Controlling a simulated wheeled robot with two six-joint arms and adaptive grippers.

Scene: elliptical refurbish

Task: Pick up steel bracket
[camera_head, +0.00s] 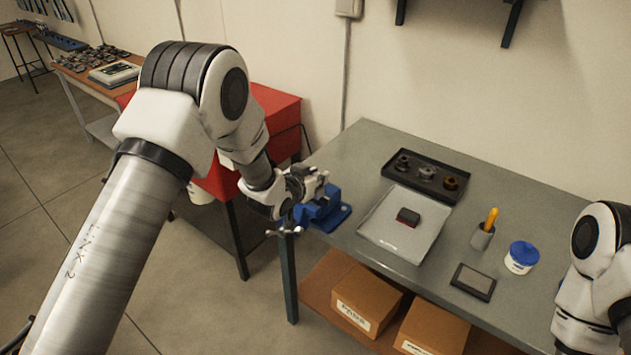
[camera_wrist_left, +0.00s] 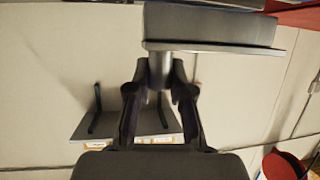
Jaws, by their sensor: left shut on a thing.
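My left gripper (camera_head: 303,187) is just above the blue vise (camera_head: 327,213) at the left end of the grey workbench. In the left wrist view its fingers (camera_wrist_left: 160,92) are shut on a grey metal piece (camera_wrist_left: 160,70) with a round stem, seemingly the steel bracket. A wide dark slab with a pale edge (camera_wrist_left: 215,46) adjoins the stem; I cannot tell whether it is part of the bracket or of the vise. In the head view the gripper hides most of the held piece. My right gripper is out of view.
The workbench (camera_head: 352,150) bears a black parts tray (camera_head: 428,192), a pale tray (camera_head: 385,240) with a dark red block (camera_head: 408,216), a cup (camera_head: 482,238), a blue-lidded tub (camera_head: 520,262) and a dark flat pad (camera_head: 473,281). A red cabinet (camera_head: 275,105) stands behind my left arm.

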